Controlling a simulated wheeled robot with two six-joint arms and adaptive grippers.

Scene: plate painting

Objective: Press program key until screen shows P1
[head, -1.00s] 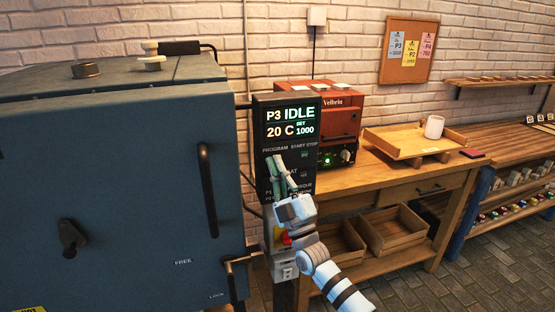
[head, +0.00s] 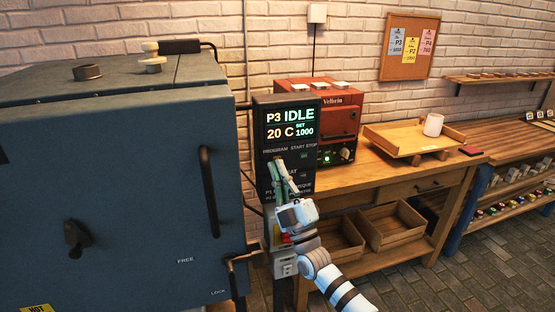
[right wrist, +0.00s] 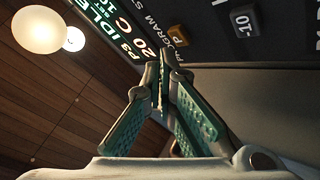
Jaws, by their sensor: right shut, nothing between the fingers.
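The controller panel (head: 269,177) stands beside the blue kiln. Its screen (head: 288,123) reads P3 IDLE, 20 C, SET 1000; it also shows tilted in the right wrist view (right wrist: 115,32). The program key (right wrist: 178,36), an orange-brown key marked P, sits by the PROGRAM label in the right wrist view. My right gripper (head: 278,164) is in front of the panel, below the label row. In the right wrist view its green fingers (right wrist: 160,72) are together and empty, their tips close to the P key; I cannot tell whether they touch. My left gripper is out of view.
The blue kiln (head: 120,190) with its black door handle (head: 209,190) fills the left. A wooden bench (head: 400,181) with a red Velbrin unit (head: 330,105) and a wooden tray (head: 398,142) stands right. A notice board (head: 408,48) hangs behind. Another panel key (right wrist: 243,20) is near the P key.

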